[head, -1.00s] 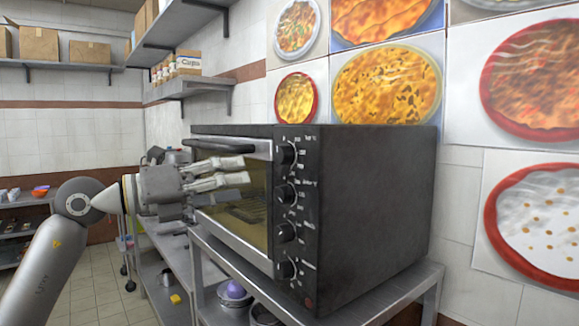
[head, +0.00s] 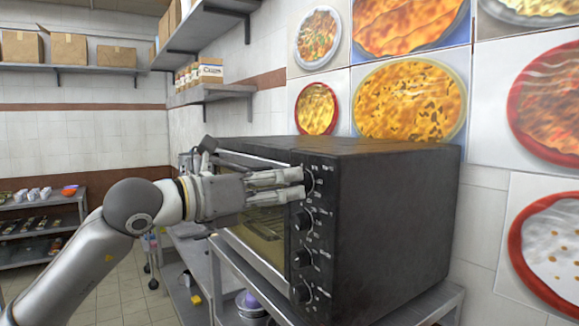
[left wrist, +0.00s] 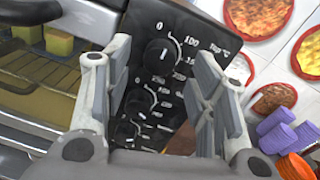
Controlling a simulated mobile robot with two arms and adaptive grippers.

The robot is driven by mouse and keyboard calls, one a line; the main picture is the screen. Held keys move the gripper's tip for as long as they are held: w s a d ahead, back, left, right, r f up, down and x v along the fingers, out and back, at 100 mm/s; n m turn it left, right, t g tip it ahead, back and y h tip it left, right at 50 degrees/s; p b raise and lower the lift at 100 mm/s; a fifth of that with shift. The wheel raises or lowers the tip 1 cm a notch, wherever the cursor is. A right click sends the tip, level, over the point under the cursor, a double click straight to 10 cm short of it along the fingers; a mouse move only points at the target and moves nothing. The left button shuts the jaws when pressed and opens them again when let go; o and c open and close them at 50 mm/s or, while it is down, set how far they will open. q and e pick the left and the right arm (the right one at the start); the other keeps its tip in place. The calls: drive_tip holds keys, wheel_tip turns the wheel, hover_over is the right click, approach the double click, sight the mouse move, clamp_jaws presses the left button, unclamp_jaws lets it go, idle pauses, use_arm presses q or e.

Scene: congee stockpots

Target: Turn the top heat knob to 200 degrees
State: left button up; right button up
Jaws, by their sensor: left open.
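The black toaster oven (head: 390,225) has a column of several knobs on its front panel. The top heat knob (left wrist: 158,54) is black, with a white mark and a dial scale around it; labels such as 0 and 100 show in the left wrist view. The knob's exact setting is too small to read. My left gripper (head: 303,184) is open, its fingers pointing at the top knob. In the left wrist view the knob appears between the two fingers (left wrist: 158,62); I cannot tell whether they touch it. My right gripper is not in view.
The lower knobs (head: 303,220) sit close below the top one. The oven's glass door (head: 262,228) is beside the panel, under my left gripper. The oven stands on a metal table (head: 440,302). A wall shelf (head: 210,93) hangs behind.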

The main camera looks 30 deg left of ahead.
sight(306, 182)
use_arm(q)
drive_tip(key=shift+p+x, duration=0.7)
drive_tip(key=shift+x, duration=0.5)
drive_tip(key=shift+c, duration=0.2)
drive_tip(key=c, duration=1)
